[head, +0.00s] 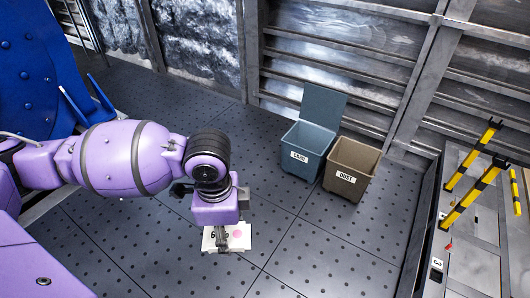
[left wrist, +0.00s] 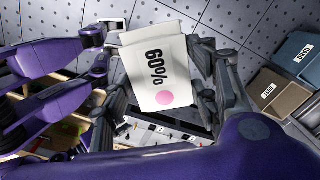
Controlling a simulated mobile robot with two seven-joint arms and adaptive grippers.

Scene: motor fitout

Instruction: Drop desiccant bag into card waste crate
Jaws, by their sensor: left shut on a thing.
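The desiccant bag (head: 240,240) is a small white packet with a pink dot. In the left wrist view the bag (left wrist: 155,65) shows "60%" in black print and lies between the fingers. My left gripper (head: 222,238) is shut on it and holds it over the dark floor, left of and nearer than the crates. The card waste crate (head: 302,152) is blue-grey, labelled CARD, with its lid raised at the back. The crate (left wrist: 300,57) also shows at the right edge of the left wrist view. My right gripper is not seen.
A brown crate labelled DUST (head: 352,163) stands close to the right of the card crate. A ribbed metal wall (head: 350,55) rises behind both. Yellow-and-black posts (head: 472,190) stand on a frame at the right. The floor (head: 285,215) before the crates is clear.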

